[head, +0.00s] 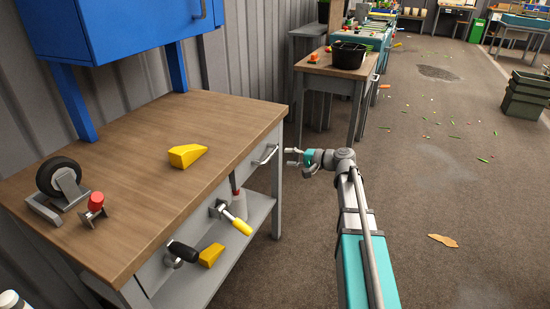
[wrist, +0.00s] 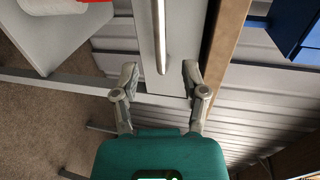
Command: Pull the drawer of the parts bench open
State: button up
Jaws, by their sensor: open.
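The parts bench (head: 150,140) has a brown wooden top and a grey frame. Its drawer front (head: 247,168) is grey and sits under the top at the right end, with a bar handle (head: 266,155). The drawer looks shut. My gripper (head: 289,157) is open and empty, just right of the handle in the head view. In the wrist view the handle (wrist: 160,40) is a pale bar running down from the top edge, and its lower end lies between the two spread fingertips (wrist: 160,70). Whether the fingers straddle it in depth I cannot tell.
A blue cabinet (head: 110,25) stands above.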

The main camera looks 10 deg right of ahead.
aim_at(272, 156)
jog(key=shift+b+x, duration=0.7)
jog(key=shift+x, duration=3.2)
grip_shut()
